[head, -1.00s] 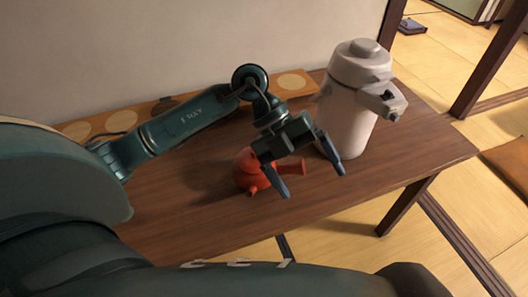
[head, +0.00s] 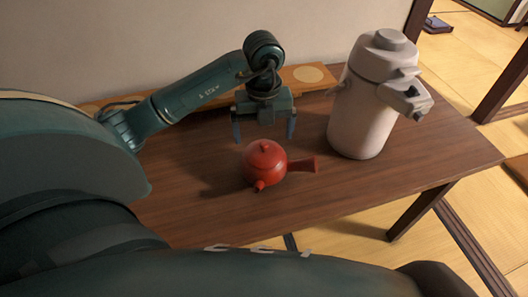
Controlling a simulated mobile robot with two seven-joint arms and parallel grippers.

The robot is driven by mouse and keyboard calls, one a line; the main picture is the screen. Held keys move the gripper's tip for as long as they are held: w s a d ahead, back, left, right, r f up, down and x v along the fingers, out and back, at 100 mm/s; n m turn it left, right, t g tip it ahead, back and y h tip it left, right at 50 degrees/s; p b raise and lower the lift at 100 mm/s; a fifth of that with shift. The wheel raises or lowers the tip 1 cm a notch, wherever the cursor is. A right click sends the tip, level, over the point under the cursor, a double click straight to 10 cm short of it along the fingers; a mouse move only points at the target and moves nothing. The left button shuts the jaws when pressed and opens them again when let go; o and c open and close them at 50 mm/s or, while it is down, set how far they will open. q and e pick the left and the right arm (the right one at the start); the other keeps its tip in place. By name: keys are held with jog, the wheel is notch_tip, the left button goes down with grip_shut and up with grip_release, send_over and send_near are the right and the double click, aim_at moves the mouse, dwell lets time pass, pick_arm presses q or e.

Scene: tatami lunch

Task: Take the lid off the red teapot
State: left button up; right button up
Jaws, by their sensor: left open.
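The red teapot (head: 279,176) stands upright on the brown wooden table, with its side handle pointing right and its spout toward the front. Its lid (head: 264,150), with a small round knob, sits on top of it. My left gripper (head: 264,134) is behind the teapot in the head view. Its two fingers are spread wide apart and hold nothing. I see no contact between the fingers and the lid, though the exact height of the gripper over the table is hard to tell. My right gripper is not in view.
A tall pale air pot (head: 362,110) stands to the right of the teapot on the table (head: 205,219). A wooden board with round pale spots (head: 310,75) lies along the back by the wall. The table front is clear.

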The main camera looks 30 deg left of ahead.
aim_at(264, 144)
pick_arm(q)
notch_tip(264, 144, down, 5)
jog(key=shift+d+r, duration=0.1)
